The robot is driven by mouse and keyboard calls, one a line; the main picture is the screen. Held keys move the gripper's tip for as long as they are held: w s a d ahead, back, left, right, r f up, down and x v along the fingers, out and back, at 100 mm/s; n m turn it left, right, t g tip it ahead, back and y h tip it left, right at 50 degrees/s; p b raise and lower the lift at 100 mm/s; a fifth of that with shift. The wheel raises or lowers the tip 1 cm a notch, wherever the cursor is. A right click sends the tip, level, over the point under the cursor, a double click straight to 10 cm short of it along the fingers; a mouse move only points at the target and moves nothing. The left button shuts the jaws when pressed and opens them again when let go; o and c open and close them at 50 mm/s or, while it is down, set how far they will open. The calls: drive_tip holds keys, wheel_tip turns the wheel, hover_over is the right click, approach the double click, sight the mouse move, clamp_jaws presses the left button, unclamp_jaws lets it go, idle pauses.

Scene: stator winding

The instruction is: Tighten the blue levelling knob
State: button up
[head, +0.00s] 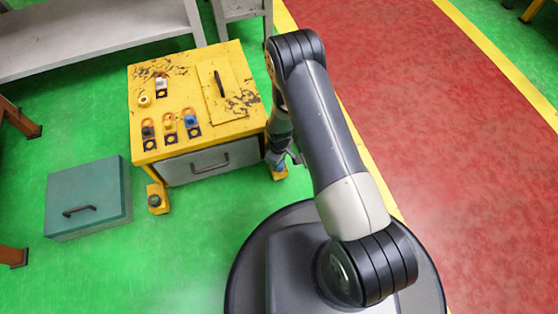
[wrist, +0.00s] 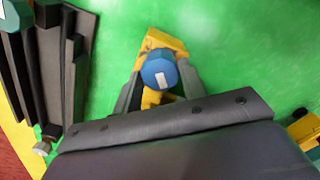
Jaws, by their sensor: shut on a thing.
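The blue levelling knob (wrist: 158,73) has a white mark on its top and sits on a yellow foot (wrist: 159,39) in the wrist view. My gripper (wrist: 160,82) is shut on the knob, with one grey finger on each side of it. In the head view, my gripper (head: 290,160) is low at the front right corner of the yellow cabinet (head: 190,70), just above the yellow foot there. The knob is mostly hidden by the gripper in the head view, with a little blue (head: 279,168) showing.
A dark knob (head: 154,200) stands on the cabinet's front left foot. The cabinet has a grey drawer (head: 180,170) and several small parts on top. A teal box (head: 88,198) lies to the left on the green floor. The floor in front of the cabinet is clear.

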drive_tip(key=m, duration=0.7)
drive_tip(key=shift+w+r, duration=0.1)
drive_tip(key=shift+r, duration=0.05)
drive_tip(key=m, duration=0.7)
drive_tip(key=shift+m, duration=0.4)
drive_tip(key=m, duration=1)
drive_tip(key=shift+m, duration=0.3)
drive_tip(key=o, duration=1)
drive_tip(key=shift+c, duration=0.2)
